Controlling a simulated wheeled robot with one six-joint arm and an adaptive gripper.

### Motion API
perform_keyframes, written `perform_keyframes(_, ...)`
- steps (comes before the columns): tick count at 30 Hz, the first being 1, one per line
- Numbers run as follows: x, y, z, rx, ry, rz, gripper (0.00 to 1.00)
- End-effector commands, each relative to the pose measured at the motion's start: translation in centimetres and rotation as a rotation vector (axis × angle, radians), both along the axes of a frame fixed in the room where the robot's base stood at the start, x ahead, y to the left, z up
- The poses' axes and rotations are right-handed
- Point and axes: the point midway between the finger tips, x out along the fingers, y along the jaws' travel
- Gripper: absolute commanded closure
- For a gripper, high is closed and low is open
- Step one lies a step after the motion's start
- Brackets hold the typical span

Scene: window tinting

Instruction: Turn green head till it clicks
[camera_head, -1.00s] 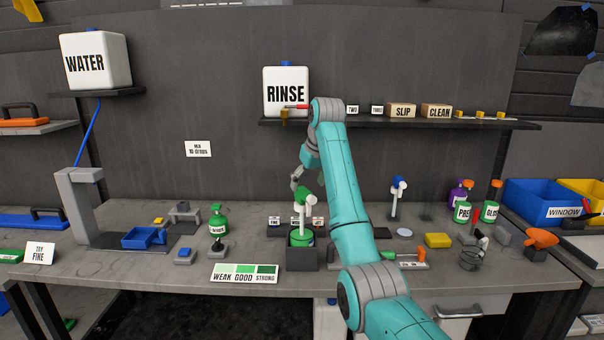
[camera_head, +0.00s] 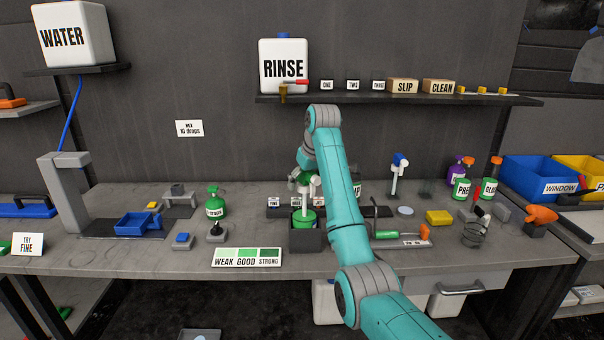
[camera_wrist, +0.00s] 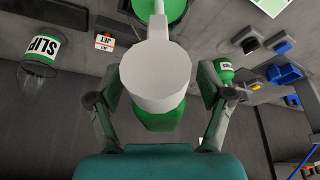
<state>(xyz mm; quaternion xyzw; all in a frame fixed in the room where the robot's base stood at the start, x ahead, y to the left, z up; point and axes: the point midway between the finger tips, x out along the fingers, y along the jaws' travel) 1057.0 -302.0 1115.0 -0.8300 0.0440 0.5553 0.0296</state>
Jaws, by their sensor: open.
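The green head (camera_head: 306,181) sits on a white stem above a green container (camera_head: 304,218), which stands in a dark grey holder (camera_head: 306,240). In the wrist view the green head (camera_wrist: 160,122) is partly hidden behind a white round part (camera_wrist: 153,80) with a spout-like arm reaching up the picture. My gripper (camera_wrist: 163,100) is open, with one finger on each side of the head and visible gaps between. In the head view my gripper (camera_head: 303,168) is at the head, partly overlapping it. Its fingers are small there.
Small cards (camera_head: 274,202) stand behind the holder. A green bottle (camera_head: 215,203) and a WEAK-GOOD-STRONG chart (camera_head: 247,257) are to the left and front. A green-handled tool (camera_head: 408,232) lies right of my arm. A shelf (camera_head: 400,98) runs above.

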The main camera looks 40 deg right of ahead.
Motion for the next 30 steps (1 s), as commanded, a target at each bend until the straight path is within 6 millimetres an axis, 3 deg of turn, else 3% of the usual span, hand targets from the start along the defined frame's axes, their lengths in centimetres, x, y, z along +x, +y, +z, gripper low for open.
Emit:
perform_keyframes(11,-0.03,-0.1,-0.33,0.0,-0.001,0.0,0.23)
perform_keyframes(18,-0.02,-0.08,-0.34,0.0,-0.001,0.0,0.83)
perform_keyframes(19,-0.03,-0.08,-0.34,0.0,-0.001,0.0,0.86)
perform_keyframes(23,-0.01,-0.03,-0.36,0.0,0.0,-0.015,0.86)
perform_keyframes(30,0.03,0.05,-0.34,-0.002,-0.001,-0.284,0.86)
